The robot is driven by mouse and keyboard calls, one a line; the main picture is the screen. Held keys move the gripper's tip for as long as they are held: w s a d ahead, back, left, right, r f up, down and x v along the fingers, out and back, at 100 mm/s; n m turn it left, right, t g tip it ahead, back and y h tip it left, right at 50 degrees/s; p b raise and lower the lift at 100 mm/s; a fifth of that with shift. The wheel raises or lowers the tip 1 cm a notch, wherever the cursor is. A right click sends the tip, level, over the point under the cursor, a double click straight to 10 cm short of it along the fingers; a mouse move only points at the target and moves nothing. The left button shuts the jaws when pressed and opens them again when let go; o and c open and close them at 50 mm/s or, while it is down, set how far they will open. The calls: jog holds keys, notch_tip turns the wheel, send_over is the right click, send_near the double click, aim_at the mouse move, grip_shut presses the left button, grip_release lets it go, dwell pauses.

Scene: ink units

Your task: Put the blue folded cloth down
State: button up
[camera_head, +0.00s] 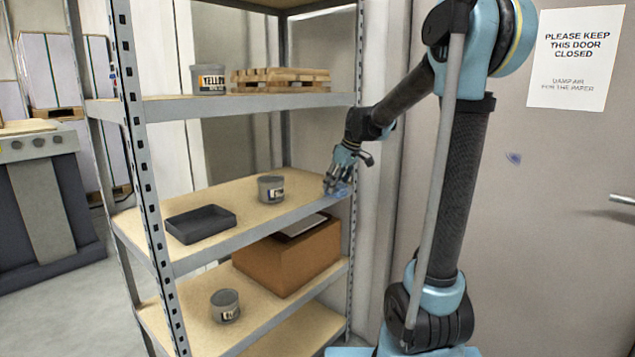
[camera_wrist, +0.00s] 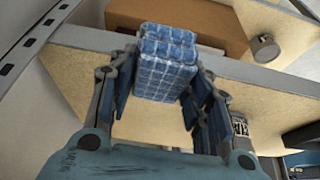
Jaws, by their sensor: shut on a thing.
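The blue folded cloth (camera_wrist: 166,62) has a pale checked pattern and sits between the fingers of my gripper (camera_wrist: 163,82) in the wrist view. My gripper is shut on it. In the head view my gripper (camera_head: 338,176) is at the right end of the middle shelf (camera_head: 230,212), near the post. The cloth (camera_head: 343,190) shows there only as a small blue patch below the fingers. I cannot tell whether it touches the shelf board.
On the same shelf stand a grey tin (camera_head: 271,189) left of my gripper and a dark shallow tray (camera_head: 200,224) farther left. Bare board lies between them. A cardboard box (camera_head: 288,258) and another tin (camera_head: 225,306) are on the shelf below. The upper shelf (camera_head: 220,104) is overhead.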

aim_at(343, 185)
jog(key=w+a, duration=0.3)
jog(key=a, duration=0.2)
jog(key=w+a, duration=0.2)
jog(key=shift+w+a+f, duration=0.1)
jog(key=shift+w+a, duration=0.05)
jog(key=shift+w, duration=0.2)
jog(key=o, duration=0.9)
jog(key=shift+o, duration=0.2)
jog(key=shift+f, duration=0.15)
jog(key=s+d, duration=0.2)
jog(key=d, duration=0.1)
jog(key=s+d, duration=0.3)
jog(key=s+d+r, duration=0.1)
jog(key=s+d, duration=0.2)
jog(key=d, duration=0.1)
jog(key=s+d+f+m+h, duration=0.1)
jog(key=s+d+f+m, duration=0.2)
jog(key=s, duration=0.8)
jog(key=s+d+f+m+h, duration=0.1)
jog(key=s+d+f+m, duration=0.2)
jog(key=s+d+f, duration=0.3)
jog(key=s+d+f+m+h, duration=0.1)
jog(key=s+d+f+m, duration=0.3)
jog(key=s, duration=1.1)
notch_tip(343, 185, down, 2)
jog(key=shift+s+d+f+g, duration=0.2)
jog(key=shift+s+d+g, duration=0.15)
jog(key=shift+d, duration=0.5)
